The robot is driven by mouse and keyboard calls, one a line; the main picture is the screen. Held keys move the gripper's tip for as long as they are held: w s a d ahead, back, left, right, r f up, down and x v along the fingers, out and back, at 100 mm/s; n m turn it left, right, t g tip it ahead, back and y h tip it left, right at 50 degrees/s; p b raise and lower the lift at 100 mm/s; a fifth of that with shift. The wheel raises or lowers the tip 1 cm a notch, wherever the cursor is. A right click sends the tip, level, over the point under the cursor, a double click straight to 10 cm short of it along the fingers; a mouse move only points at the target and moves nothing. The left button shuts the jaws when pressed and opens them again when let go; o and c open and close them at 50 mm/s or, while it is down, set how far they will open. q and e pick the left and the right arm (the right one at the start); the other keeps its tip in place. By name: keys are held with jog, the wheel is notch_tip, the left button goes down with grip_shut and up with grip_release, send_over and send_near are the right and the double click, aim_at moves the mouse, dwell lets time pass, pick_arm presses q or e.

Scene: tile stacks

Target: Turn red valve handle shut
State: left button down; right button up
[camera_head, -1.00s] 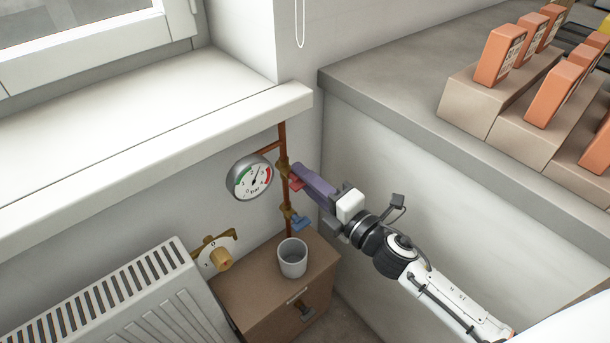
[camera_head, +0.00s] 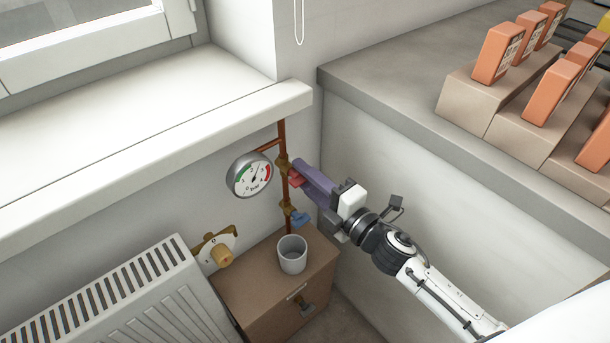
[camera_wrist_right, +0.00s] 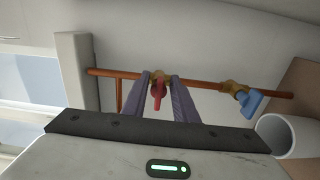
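The red valve handle (camera_head: 296,182) sits on the brass valve of the upright copper pipe (camera_head: 282,134) and sticks out to the right, across the pipe. In the right wrist view the red handle (camera_wrist_right: 158,94) stands between my gripper's purple fingers. My right gripper (camera_head: 303,175) reaches in from the right with its fingertips at the valve. In the wrist view the gripper (camera_wrist_right: 158,82) is open, with a gap visible on both sides of the handle. In the head view the fingers partly hide the handle. My left gripper is not in view.
A blue handle (camera_head: 300,219) is lower on the same pipe. A pressure gauge (camera_head: 250,175) is left of it. A grey cup (camera_head: 292,254) stands on the brown cabinet (camera_head: 245,290) below. The windowsill (camera_head: 200,130) and grey counter (camera_head: 400,100) edge are above.

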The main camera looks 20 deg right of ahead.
jog(key=v, duration=1)
jog(key=shift+s, duration=0.15)
dwell(0.4)
